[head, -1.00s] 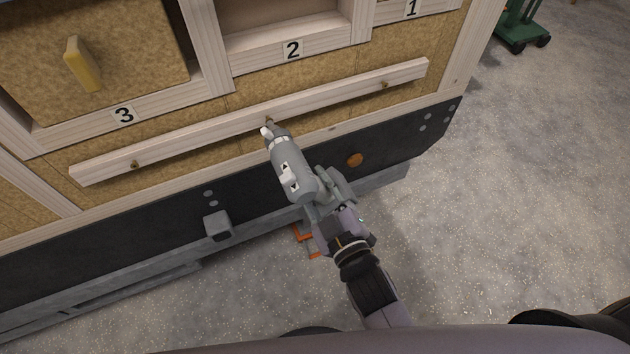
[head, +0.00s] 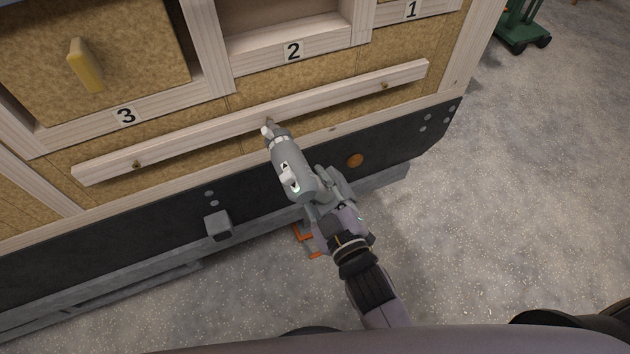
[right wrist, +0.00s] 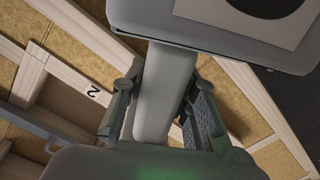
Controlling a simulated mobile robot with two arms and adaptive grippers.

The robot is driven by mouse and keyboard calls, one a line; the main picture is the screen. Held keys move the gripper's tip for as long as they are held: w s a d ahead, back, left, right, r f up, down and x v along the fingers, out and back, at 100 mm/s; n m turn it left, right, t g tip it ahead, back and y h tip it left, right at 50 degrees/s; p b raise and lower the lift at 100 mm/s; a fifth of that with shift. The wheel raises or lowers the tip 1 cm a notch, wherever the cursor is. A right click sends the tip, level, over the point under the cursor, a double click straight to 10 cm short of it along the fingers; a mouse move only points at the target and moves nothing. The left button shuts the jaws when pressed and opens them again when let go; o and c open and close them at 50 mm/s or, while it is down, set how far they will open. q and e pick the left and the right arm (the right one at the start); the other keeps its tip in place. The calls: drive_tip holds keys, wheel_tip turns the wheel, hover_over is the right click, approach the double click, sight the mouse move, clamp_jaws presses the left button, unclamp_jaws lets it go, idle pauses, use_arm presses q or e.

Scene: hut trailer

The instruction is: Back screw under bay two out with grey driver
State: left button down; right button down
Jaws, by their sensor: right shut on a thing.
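The grey driver (head: 290,168) is held in my right gripper (head: 325,188), its nose pointing up and left at the pale wooden rail (head: 200,131). Its tip is at the middle screw (head: 268,121), below the label 2 of bay two (head: 285,20). Whether the tip touches the screw is hard to tell. In the right wrist view the driver's grip (right wrist: 163,95) stands between the fingers of the right gripper (right wrist: 160,110). Two other brass-coloured screws sit in the rail, one on the left (head: 136,163) and one on the right (head: 384,85). My left gripper is out of view.
Bay three has a board with a yellow handle (head: 85,65). A dark skirting with a grey block (head: 217,225) and an orange disc (head: 354,160) runs below the rail. Orange pieces (head: 303,234) show near the floor. The speckled floor at right is clear, with a green wheeled thing (head: 522,25) beyond.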

sight(321, 204)
drive_tip(key=shift+r, duration=0.25)
drive_tip(key=shift+v, duration=1.5)
drive_tip(key=d, duration=0.2)
drive_tip(key=d+p, duration=0.1)
drive_tip(key=d, duration=0.1)
drive_tip(key=s+d+p, duration=0.1)
drive_tip(key=d, duration=0.1)
drive_tip(key=shift+s+d, duration=0.1)
drive_tip(key=shift+d, duration=0.3)
drive_tip(key=shift+s+d+f+p, duration=0.1)
drive_tip(key=shift+d+p, duration=0.2)
drive_tip(key=shift+d, duration=0.25)
